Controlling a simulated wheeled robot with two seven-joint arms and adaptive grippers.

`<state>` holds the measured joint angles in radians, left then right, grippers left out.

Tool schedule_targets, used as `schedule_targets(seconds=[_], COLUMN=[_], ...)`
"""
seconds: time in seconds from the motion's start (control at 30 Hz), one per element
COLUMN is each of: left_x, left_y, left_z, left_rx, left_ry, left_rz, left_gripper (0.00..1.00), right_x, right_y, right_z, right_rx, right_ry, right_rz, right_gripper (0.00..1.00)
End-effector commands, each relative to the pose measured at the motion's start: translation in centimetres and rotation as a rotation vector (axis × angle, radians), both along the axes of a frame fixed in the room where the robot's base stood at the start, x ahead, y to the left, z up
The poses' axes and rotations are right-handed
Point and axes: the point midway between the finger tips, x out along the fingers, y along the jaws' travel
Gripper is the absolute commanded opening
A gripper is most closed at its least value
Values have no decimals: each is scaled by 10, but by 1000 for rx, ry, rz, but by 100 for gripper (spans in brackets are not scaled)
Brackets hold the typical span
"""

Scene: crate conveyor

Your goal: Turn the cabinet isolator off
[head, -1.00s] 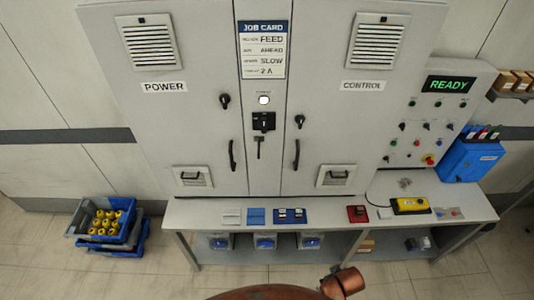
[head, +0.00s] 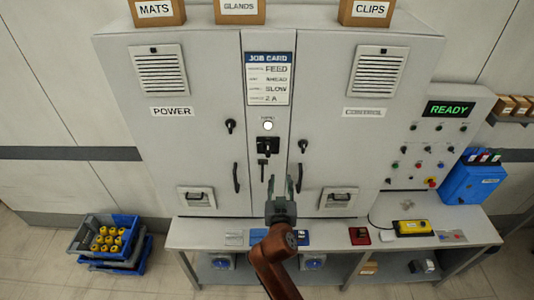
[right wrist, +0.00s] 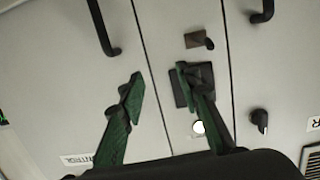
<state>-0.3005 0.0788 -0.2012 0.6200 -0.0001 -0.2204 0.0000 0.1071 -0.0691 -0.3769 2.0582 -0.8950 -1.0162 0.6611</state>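The cabinet isolator (head: 267,145) is a black square switch on the narrow middle panel of the grey cabinet (head: 205,110), below a white lamp (head: 268,126). In the right wrist view, which is turned over, the black isolator plate (right wrist: 180,92) is partly hidden behind one finger. My right gripper (head: 281,187) is open and empty, pointing up at the cabinet below the isolator. Its green-padded fingers also show apart in the right wrist view (right wrist: 160,82). I cannot tell if it touches anything. My left gripper is not in view.
A small dark latch (head: 263,168) sits under the isolator. Black door handles (head: 236,178) and rotary knobs (head: 230,126) flank the middle panel. A bench (head: 205,240) with small parts stands below. Boxes (head: 158,12) sit on top. The control panel (head: 440,145) reads READY.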

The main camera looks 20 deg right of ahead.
Motion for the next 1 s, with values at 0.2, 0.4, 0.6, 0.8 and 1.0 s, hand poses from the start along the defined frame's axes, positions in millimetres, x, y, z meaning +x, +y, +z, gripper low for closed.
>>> schedule_targets(seconds=[0.2, 0.4, 0.6, 0.8, 1.0], left_x=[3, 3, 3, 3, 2], left_y=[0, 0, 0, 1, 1], left_z=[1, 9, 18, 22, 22], left_rx=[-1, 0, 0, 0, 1], left_ry=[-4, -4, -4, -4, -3], left_rz=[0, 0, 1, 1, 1], left_gripper=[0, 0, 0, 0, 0], right_x=[20, 43, 73, 91, 94], right_y=[41, 36, 28, 22, 21], right_z=[60, 64, 64, 62, 61], right_rx=[-23, -27, -26, -24, -21], right_ry=[-153, -161, -159, -157, -157], right_rz=[34, 36, 37, 36, 36], right_gripper=[31, 31, 31, 31, 31])
